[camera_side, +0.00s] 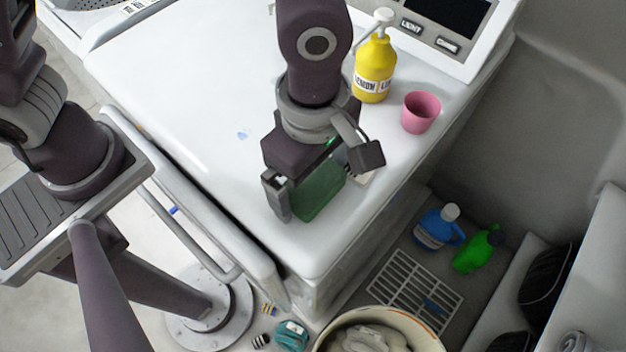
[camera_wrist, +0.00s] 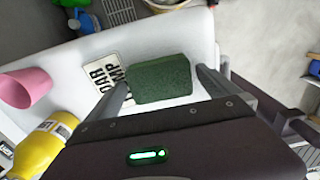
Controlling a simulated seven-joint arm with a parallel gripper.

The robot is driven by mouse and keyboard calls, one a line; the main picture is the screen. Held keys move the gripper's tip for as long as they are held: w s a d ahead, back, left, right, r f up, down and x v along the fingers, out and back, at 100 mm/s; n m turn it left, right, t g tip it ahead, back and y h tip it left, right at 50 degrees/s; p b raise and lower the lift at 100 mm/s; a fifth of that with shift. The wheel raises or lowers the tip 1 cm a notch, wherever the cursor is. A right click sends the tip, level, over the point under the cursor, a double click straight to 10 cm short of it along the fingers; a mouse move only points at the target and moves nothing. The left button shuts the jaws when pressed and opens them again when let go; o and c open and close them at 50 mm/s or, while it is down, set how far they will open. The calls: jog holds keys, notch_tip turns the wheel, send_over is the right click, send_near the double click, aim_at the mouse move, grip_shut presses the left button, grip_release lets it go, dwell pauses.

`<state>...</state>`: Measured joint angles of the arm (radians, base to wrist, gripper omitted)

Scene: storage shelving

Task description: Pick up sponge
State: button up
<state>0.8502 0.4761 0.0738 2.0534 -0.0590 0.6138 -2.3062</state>
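The sponge is a dark green block (camera_wrist: 162,78) on the white appliance top. It also shows in the side view (camera_side: 319,192), under my gripper near the top's front corner. My gripper (camera_wrist: 155,82) points down at it, one finger to each side of the sponge. In the wrist view the fingers are spread, with a narrow gap visible between each finger and the sponge. In the side view my gripper (camera_side: 305,185) partly hides the sponge, and the far finger is hard to make out.
A white label card (camera_wrist: 102,75) with black letters lies beside the sponge. A yellow pump bottle (camera_side: 375,68) and a pink cup (camera_side: 421,111) stand behind. Below the right edge are a blue bottle (camera_side: 437,229) and a green bottle (camera_side: 474,252). The white top (camera_side: 190,85) is clear at left.

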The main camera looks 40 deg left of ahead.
aim_at(313, 181)
jog(key=c, duration=1.3)
notch_tip(313, 181, up, 10)
